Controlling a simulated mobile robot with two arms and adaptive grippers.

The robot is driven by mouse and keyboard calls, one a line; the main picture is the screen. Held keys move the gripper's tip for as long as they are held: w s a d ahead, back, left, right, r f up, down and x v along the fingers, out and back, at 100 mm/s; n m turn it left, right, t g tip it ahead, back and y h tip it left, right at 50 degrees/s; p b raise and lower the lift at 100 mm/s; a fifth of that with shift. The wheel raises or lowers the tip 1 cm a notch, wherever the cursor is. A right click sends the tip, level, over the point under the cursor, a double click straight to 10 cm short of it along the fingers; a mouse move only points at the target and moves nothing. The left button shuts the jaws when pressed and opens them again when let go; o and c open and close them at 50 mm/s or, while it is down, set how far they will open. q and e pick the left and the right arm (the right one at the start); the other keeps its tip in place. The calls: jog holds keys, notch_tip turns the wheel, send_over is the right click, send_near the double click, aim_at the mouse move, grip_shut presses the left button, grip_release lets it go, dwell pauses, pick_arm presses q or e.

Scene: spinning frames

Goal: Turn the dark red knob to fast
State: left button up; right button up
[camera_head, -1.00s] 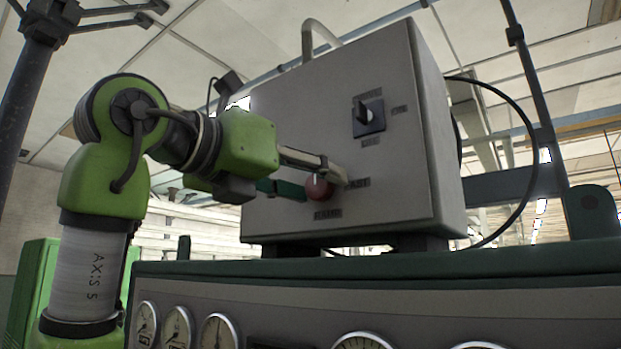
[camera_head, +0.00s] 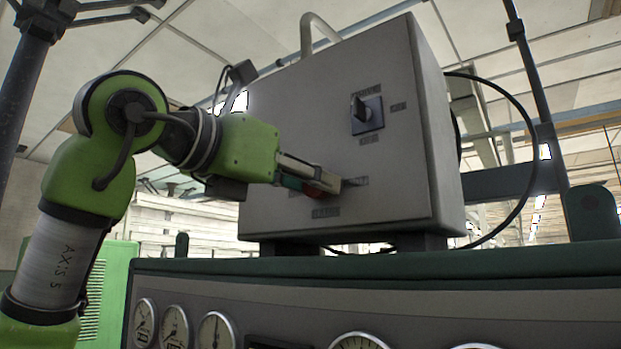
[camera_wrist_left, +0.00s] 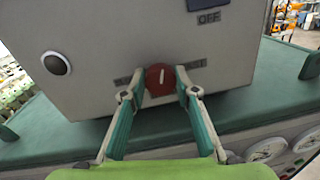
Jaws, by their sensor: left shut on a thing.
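The dark red knob (camera_head: 322,190) is low on the front of a grey control box (camera_head: 300,125), partly hidden by my fingers in the head view. In the left wrist view the knob (camera_wrist_left: 159,78) shows a white pointer mark directed about straight up. My left gripper (camera_head: 316,184) is shut on the knob; its fingertips (camera_wrist_left: 159,92) press on the left and right sides in the wrist view. The fast label (camera_head: 356,182) is to the right of the knob, and part of it shows in the wrist view. Another label at the left is partly covered. My right gripper is not in view.
A black switch (camera_head: 367,114) with labels is higher on the box. The box stands on a green-topped machine (camera_head: 480,258) with several gauges (camera_head: 174,327) along its front. A black cable (camera_head: 530,150) loops at the right. A green cabinet (camera_head: 108,285) is at the left.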

pick_arm(q)
jog(key=shift+s+d+m+y+p, duration=0.1)
jog(key=shift+m+y+p, duration=0.4)
jog(key=shift+m, duration=2.95)
jog(key=shift+d+m+y+p, duration=0.1)
jog(key=shift+m+p, duration=0.65)
jog(key=shift+m, duration=2.7)
jog(key=shift+f, duration=0.1)
jog(key=o, duration=1.1)
jog(key=shift+a, duration=0.1)
jog(key=shift+s, duration=0.15)
jog(key=shift+a, duration=0.1)
jog(key=v, duration=1.2)
